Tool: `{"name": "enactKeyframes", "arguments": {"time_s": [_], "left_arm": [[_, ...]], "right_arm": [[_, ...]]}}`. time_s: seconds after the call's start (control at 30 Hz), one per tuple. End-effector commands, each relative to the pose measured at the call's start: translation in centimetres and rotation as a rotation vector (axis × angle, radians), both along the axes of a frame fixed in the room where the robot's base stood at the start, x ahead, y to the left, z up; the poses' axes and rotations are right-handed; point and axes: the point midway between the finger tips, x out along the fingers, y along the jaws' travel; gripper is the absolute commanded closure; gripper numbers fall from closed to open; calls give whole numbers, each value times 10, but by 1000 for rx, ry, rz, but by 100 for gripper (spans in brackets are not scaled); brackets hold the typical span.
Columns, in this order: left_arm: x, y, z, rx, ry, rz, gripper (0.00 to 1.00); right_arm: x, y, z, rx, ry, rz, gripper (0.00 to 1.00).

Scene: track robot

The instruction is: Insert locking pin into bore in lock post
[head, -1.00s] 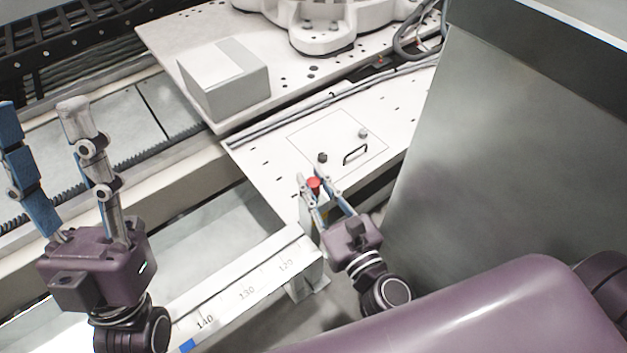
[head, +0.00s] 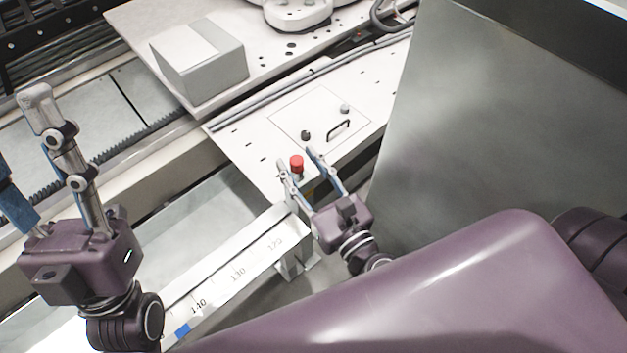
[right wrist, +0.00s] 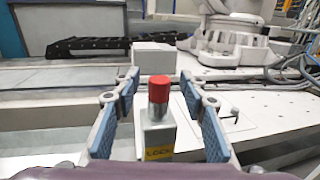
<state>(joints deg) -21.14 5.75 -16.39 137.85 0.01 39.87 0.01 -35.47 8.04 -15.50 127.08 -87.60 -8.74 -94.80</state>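The locking pin has a red cap (head: 297,162) and a grey shaft. In the right wrist view the red cap (right wrist: 159,88) is upright on top of the pale lock post (right wrist: 157,132), which has a yellow LOCK label. A short length of grey shaft shows between cap and post; the bore and the pin's lower end are hidden. My right gripper (head: 296,158) is open, with a finger on each side of the pin and gaps to both. It holds nothing. My left gripper (head: 20,125) is open and empty at the left, one finger partly out of frame.
A white rail with a number scale (head: 238,272) runs towards the post. A white plate (head: 247,150) with a handle (head: 339,130) lies behind it. A grey box (head: 200,65) stands farther back. A tall grey panel (head: 480,120) rises close on the right of my right gripper.

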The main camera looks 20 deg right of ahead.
Motion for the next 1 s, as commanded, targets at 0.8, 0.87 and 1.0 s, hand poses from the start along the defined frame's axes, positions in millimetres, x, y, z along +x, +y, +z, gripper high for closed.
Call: {"name": "enactKeyframes", "arguments": {"time_s": [0.8, 0.87, 1.0], "left_arm": [[0, 0, 0, 2, -2, 0, 57], [0, 0, 0, 2, -2, 0, 57], [0, 0, 0, 2, -2, 1, 57]], "right_arm": [[-61, -9, -1, -1, 3, 2, 61], [-61, -9, -1, -1, 3, 2, 61], [-60, -9, -1, -1, 3, 2, 61]]}}
